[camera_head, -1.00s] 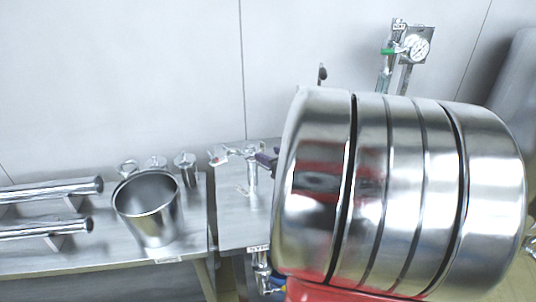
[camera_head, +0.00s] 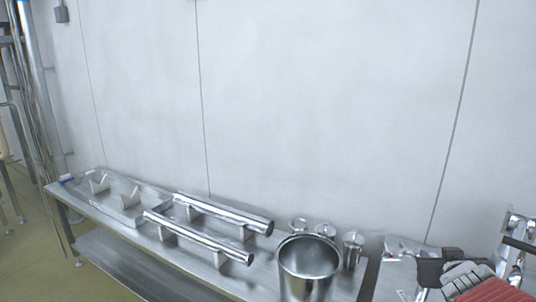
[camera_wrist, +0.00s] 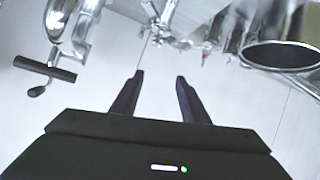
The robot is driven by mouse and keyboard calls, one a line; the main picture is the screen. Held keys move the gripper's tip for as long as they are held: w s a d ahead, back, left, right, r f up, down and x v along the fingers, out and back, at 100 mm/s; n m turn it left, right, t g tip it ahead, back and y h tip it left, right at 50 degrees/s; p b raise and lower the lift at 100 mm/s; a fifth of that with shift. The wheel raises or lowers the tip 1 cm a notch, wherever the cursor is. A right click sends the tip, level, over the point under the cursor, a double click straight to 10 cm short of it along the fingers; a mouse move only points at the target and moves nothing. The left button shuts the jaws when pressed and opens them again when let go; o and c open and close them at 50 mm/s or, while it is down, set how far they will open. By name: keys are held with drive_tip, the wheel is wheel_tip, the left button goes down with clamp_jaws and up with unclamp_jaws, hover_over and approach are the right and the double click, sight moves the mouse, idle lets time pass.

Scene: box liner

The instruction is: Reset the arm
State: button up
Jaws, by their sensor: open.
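My gripper (camera_wrist: 160,76) shows in the wrist view with its two dark fingers apart. Nothing is between them, and a pale wall is behind the gap. In the head view, a black, grey and red part at the lower right corner looks like my arm, cut off by the frame edge. The fingertips cannot be made out there.
A steel bench (camera_head: 130,232) along the wall holds two polished tubes (camera_head: 200,237) on supports, a steel bucket (camera_head: 309,268) and small lidded vessels. In the wrist view, a pipe with a black handle (camera_wrist: 45,69) is at upper left and a round steel opening (camera_wrist: 281,55) at upper right.

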drive_tip(key=s+a+f+n+g+y, duration=0.1)
drive_tip(key=s+a, duration=0.3)
drive_tip(key=a, duration=0.5)
drive_tip(key=s+a+f+n+g+y, duration=0.1)
drive_tip(key=s+a, duration=0.4)
drive_tip(key=a, duration=0.5)
drive_tip(key=s+a+f+n+g+y, duration=0.1)
drive_tip(key=s+a+g+y, duration=0.2)
drive_tip(key=a, duration=0.6)
drive_tip(key=shift+s+a+f+y, duration=0.4)
drive_tip(key=shift+s+y, duration=0.3)
drive_tip(key=shift+s, duration=0.45)
